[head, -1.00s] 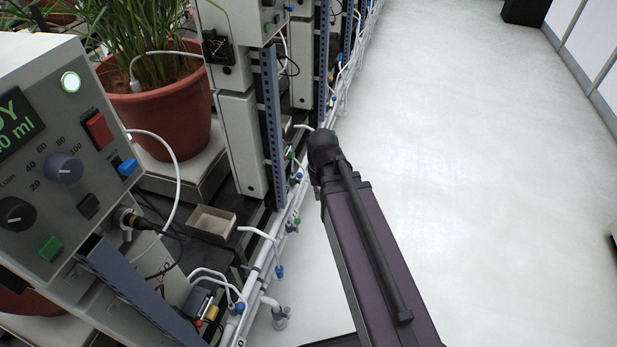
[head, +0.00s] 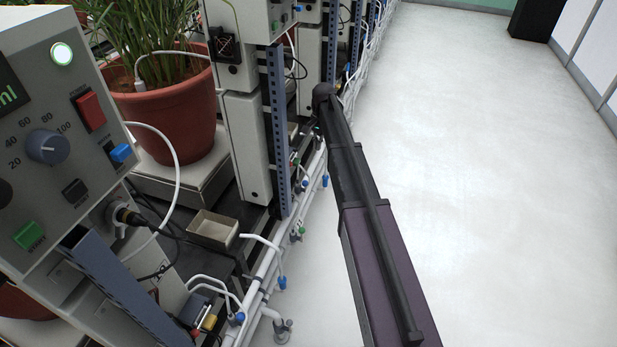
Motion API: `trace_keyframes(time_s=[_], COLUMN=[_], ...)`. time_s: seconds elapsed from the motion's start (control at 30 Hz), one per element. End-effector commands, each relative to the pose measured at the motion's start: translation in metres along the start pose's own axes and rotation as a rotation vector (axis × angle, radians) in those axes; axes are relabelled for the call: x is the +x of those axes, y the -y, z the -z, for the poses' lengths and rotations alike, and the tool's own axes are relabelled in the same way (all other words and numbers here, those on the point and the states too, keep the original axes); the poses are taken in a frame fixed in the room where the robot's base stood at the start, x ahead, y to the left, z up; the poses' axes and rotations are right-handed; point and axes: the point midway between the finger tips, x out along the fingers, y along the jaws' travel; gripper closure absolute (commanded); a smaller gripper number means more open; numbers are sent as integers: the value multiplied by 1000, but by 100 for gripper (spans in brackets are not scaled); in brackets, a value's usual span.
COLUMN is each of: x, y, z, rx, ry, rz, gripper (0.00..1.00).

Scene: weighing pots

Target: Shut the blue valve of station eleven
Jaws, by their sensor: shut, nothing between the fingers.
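Several small blue valves sit on the white pipework along the bench foot: one blue valve (head: 282,282) hangs at the end of a white hose, another (head: 239,317) is lower left, and a third (head: 325,181) is farther up the row. No station number is readable, so I cannot tell which valve belongs to station eleven. My dark purple arm reaches from the lower right up beside the pipes, ending in a black round joint near the farther valves. My gripper itself does not show; it is hidden beyond the arm.
A control box (head: 70,165) with knobs and buttons stands at the left. A potted plant (head: 167,118) sits on a pale scale behind it. A blue-grey perforated post (head: 278,130) rises beside the pipes. The pale floor (head: 470,180) on the right is clear.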

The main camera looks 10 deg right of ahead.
Motion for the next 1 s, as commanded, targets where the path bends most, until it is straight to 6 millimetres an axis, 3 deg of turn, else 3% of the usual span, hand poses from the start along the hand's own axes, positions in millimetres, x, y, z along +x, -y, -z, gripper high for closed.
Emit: trace_keyframes(time_s=[0.57, 1.0], x=[5, 34], y=[0, 0], z=[1, 1], rx=[1, 1], ry=[0, 0], rz=[0, 0], gripper=[100, 100])
